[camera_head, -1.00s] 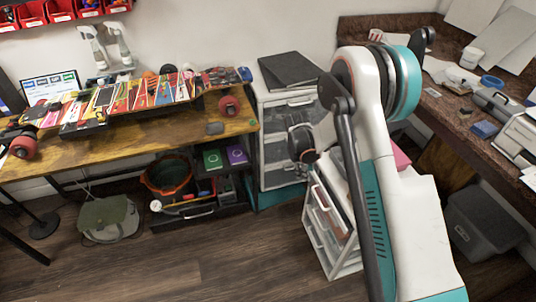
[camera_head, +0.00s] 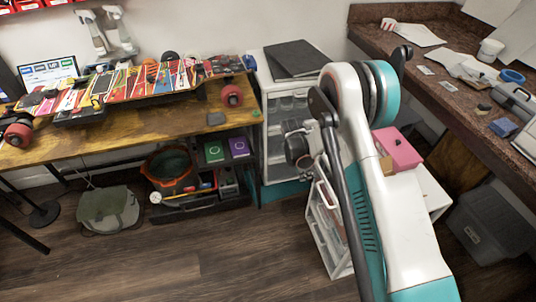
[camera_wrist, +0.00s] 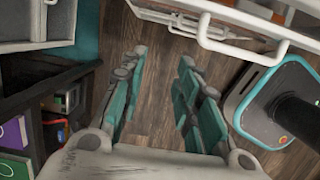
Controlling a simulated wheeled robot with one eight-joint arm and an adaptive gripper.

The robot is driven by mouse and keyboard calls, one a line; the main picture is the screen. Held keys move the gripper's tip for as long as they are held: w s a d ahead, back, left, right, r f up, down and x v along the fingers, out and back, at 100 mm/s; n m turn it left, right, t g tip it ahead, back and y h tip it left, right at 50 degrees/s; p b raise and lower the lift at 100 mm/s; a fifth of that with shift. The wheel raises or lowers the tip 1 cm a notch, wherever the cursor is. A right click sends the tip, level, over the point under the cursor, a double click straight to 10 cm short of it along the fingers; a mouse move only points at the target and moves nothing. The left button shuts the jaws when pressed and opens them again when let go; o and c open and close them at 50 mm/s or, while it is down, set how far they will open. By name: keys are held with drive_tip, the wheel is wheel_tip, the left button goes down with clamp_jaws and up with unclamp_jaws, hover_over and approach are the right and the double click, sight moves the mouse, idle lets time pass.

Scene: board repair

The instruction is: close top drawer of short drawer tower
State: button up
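The short drawer tower (camera_head: 342,262) is a white frame with clear drawers, standing on the floor behind my arm, which hides much of it. Its top drawer (camera_head: 327,196) has a white handle and appears pulled out toward the left; how far is hidden. In the wrist view, a white drawer front with a bar handle (camera_wrist: 232,49) crosses the upper right, beyond the fingertips. My gripper (camera_wrist: 161,62) is open and empty, its teal-padded fingers apart with floor showing between them. In the head view my gripper (camera_head: 300,147) is above and left of the top drawer, apparently not touching it.
A taller drawer tower (camera_head: 274,118) with a black folder (camera_head: 297,58) on it stands behind my gripper. A pink box (camera_head: 398,149) sits on the short tower. A wooden workbench (camera_head: 130,124) is at left and a grey bin (camera_head: 492,222) at right. Floor in front is clear.

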drive_tip(key=w+d+f, duration=0.1)
drive_tip(key=d+f, duration=0.2)
drive_tip(key=d, duration=0.1)
drive_tip(key=s+a+r+p, duration=0.1)
drive_tip(key=s+a, duration=0.2)
drive_tip(key=a, duration=0.7)
drive_tip(key=s+a+p, duration=0.1)
drive_tip(key=s+a, duration=0.2)
drive_tip(key=a, duration=0.6)
wheel_tip(320, 180, up, 17)
drive_tip(key=d+m+p, duration=0.1)
drive_tip(key=m+p, duration=0.1)
drive_tip(key=m, duration=0.1)
drive_tip(key=shift+w+d+f, duration=0.15)
drive_tip(key=shift+w, duration=0.2)
